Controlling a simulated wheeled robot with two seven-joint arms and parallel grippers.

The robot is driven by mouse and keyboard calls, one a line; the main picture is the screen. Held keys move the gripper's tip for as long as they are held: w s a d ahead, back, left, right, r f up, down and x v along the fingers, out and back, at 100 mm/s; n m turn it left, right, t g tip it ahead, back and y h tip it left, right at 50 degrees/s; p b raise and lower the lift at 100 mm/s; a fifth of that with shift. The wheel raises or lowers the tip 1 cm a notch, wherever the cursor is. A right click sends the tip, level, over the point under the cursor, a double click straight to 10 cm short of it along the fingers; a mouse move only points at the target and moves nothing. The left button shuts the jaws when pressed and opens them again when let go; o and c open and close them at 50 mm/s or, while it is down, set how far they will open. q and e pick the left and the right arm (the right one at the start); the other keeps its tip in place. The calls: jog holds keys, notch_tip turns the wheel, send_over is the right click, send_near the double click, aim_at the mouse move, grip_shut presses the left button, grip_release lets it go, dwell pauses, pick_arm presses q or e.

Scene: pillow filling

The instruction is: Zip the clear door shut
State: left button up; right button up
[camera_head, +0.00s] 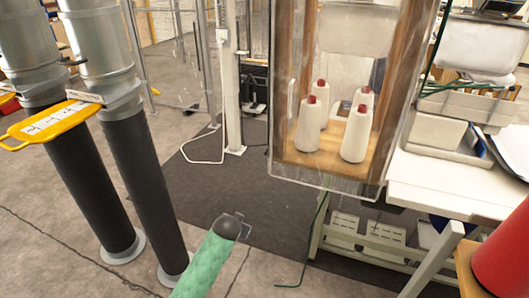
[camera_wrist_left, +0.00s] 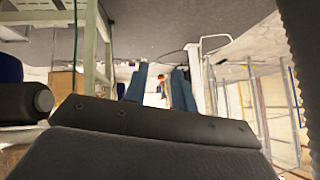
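The clear door (camera_head: 345,185) hangs as a transparent sheet across the front of a wooden cabinet at the upper right of centre in the head view. A slim pale handle (camera_head: 291,97) shows on its left side; I cannot make out the zip. My left arm, in a green sleeve, ends in a dark gripper (camera_head: 238,222) below and left of the door, apart from it. In the left wrist view two blue-grey fingers (camera_wrist_left: 157,90) stand apart with nothing held between them. My right gripper is not in view.
White bottles with red caps (camera_head: 354,133) stand behind the clear sheet. A white workbench (camera_head: 450,185) is at right, with a red object (camera_head: 505,250) in front. Two large black-and-metal tubes (camera_head: 145,190) stand at left. The dark floor mat (camera_head: 215,175) is mostly clear.

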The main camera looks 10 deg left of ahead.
pick_arm(q)
jog(key=w+r+t, duration=0.4)
jog(key=w+r, duration=0.5)
jog(key=r, duration=0.2)
jog(key=n+t+h+p, duration=0.1)
jog(key=t+h, duration=0.3)
jog(key=t, duration=0.1)
send_near(267, 151)
jog(key=p+x, duration=0.3)
jog(key=x, duration=0.5)
jog(key=shift+a, duration=0.2)
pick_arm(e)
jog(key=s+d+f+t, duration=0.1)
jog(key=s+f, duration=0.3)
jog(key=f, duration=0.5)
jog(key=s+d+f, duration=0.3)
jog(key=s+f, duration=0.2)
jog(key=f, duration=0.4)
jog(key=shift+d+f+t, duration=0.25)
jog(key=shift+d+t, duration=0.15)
pick_arm(q)
jog(key=shift+w+f, duration=0.1)
jog(key=shift+f, duration=0.05)
grip_shut()
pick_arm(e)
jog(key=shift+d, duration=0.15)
